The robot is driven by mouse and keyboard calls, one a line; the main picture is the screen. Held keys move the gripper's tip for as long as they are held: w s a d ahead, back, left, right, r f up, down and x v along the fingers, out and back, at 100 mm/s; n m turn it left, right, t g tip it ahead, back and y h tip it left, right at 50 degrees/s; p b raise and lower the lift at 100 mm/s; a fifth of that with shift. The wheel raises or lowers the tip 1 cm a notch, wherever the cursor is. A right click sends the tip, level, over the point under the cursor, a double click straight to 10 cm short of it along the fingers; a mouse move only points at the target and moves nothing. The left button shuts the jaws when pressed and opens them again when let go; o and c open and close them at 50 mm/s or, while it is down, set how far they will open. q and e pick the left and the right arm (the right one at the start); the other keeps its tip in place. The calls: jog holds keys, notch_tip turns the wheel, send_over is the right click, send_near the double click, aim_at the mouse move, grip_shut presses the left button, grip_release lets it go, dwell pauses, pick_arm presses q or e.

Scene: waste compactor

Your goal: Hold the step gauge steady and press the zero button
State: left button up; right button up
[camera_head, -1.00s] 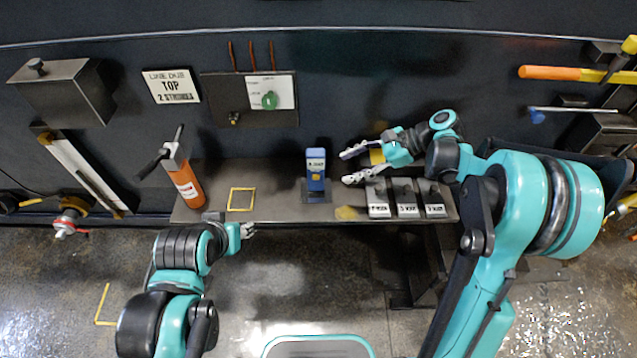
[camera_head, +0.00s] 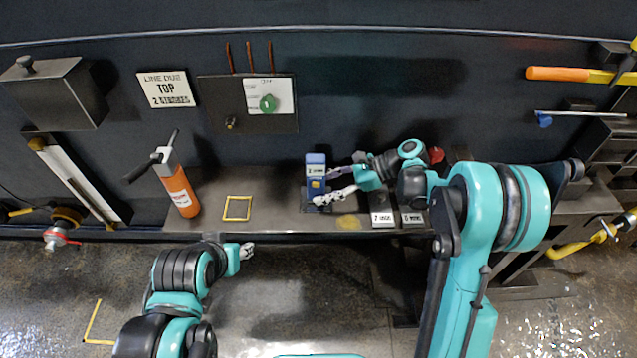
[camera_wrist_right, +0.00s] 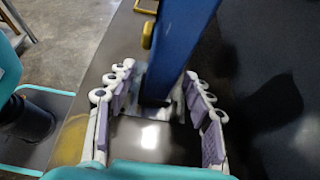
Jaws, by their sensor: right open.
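The blue step gauge (camera_head: 316,172) stands upright on the bench, with a pale label on its face and a yellow button (camera_head: 317,184) below the label. My right gripper (camera_head: 328,187) is open beside the gauge, its fingers reaching toward it from the right. In the right wrist view the blue gauge body (camera_wrist_right: 178,45) rises between the two spread fingertips, with a yellow knob (camera_wrist_right: 147,35) on its side; contact cannot be told. My left gripper (camera_head: 246,251) hangs in front of the bench edge, apart from the gauge; its finger opening is too small to tell.
The bench (camera_head: 275,205) has a yellow square outline (camera_head: 237,208) and an orange bottle (camera_head: 181,191) at left. Labelled blocks (camera_head: 382,217) stand right of the gauge, partly under my right arm.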

pick_arm(q)
jog(key=shift+f, duration=0.25)
pick_arm(e)
jog(key=shift+a+f, duration=0.3)
jog(key=shift+a, duration=0.3)
jog(key=shift+c, duration=0.3)
jog(key=c, duration=0.9)
pick_arm(q)
grip_shut()
